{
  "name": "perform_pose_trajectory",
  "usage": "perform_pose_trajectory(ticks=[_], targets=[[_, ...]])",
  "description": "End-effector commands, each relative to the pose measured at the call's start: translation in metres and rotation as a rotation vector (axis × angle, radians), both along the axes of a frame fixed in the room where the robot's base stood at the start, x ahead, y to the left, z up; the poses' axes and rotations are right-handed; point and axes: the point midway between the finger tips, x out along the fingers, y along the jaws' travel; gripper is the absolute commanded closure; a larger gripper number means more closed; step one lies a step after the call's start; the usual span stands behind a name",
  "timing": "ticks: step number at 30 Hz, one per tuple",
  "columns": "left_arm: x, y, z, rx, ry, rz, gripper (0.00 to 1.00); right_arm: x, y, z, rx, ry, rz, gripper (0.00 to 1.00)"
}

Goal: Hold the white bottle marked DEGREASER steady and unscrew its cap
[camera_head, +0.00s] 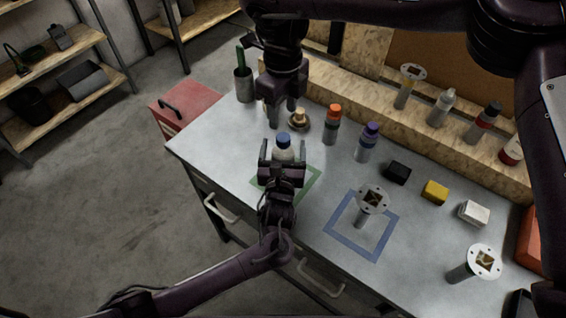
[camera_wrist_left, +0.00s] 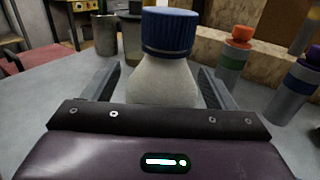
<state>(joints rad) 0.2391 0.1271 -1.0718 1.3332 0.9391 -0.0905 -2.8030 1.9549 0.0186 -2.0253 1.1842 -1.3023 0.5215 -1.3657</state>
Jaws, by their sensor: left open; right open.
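A white bottle (camera_wrist_left: 162,85) with a ribbed blue cap (camera_wrist_left: 170,32) stands upright in the left wrist view, and its cap also shows in the head view (camera_head: 283,138). No DEGREASER marking is visible. My left gripper (camera_head: 283,158) is open, with its fingers on either side of the bottle's body; I cannot tell whether they touch it. The bottle's lower part is hidden by that gripper. My right gripper (camera_head: 281,114) is open and points down, a little behind and above the blue cap in the head view, holding nothing that I can see.
Orange-capped (camera_head: 332,125) and purple-capped (camera_head: 367,142) bottles stand to the right. A small brass-coloured item (camera_head: 299,119) and a grey cup (camera_head: 244,85) are behind. A post with a round plate (camera_head: 373,198) stands in a blue square (camera_head: 337,236). A green square (camera_head: 314,183) lies beside my left gripper.

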Motion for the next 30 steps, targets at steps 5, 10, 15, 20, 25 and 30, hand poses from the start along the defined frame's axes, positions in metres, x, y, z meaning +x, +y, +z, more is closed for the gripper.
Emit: perform_pose_trajectory(ticks=[5,10,15,20,25,30], targets=[[-0.0002,-0.0002,0.0002,-0.001,0.000,0.000,0.40,0.0001,-0.0001,-0.0001,0.000,0.000,0.000,0.52],[-0.0003,-0.0002,0.0001,-0.001,0.000,0.000,0.62,0.0000,-0.0001,-0.0001,0.000,0.000,0.000,0.52],[-0.0003,-0.0002,0.0002,0.000,-0.001,0.000,0.84,0.0000,-0.0001,-0.0001,0.000,0.000,0.000,0.52],[-0.0002,-0.0002,0.0005,-0.001,-0.001,0.000,1.00,0.0001,-0.0001,-0.0001,0.000,0.000,-0.021,0.52],[-0.0002,-0.0002,0.0007,-0.001,-0.001,0.000,1.00,0.0000,0.0001,-0.0001,0.001,0.001,-0.202,0.52],[-0.0001,-0.0002,0.0008,-0.001,-0.002,0.000,1.00,-0.0002,0.0001,-0.0002,0.001,0.000,-0.558,0.52]])
